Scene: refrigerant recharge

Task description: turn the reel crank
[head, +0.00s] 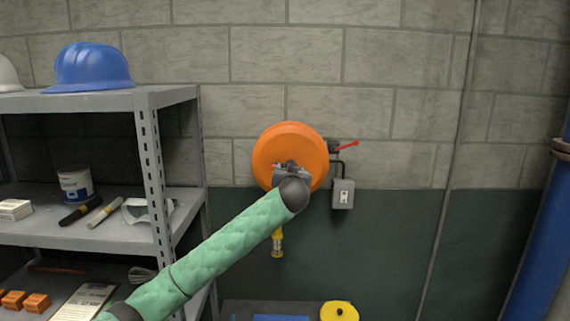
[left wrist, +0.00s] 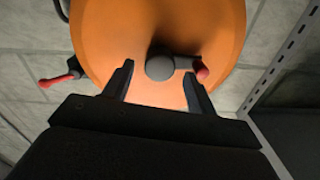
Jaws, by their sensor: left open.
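An orange reel (head: 274,143) is mounted on the block wall in the middle of the head view. It also fills the upper middle of the left wrist view (left wrist: 110,42). Its crank is a grey hub (left wrist: 160,67) with a short arm and a red knob (left wrist: 202,73). My left gripper (left wrist: 160,82) is open in front of the reel, one finger on each side of the hub. The red knob is just beyond the tip of the right-hand finger; I cannot tell whether they touch. In the head view my left arm and wrist hide much of the crank. My right gripper is not in view.
A grey box (head: 342,194) and a red lever (head: 348,146) are on the wall right of the reel. A yellow nozzle (head: 277,244) hangs below it. Grey shelving (head: 180,95) with a blue helmet (head: 92,68) stands left. A blue pipe (head: 540,235) is far right.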

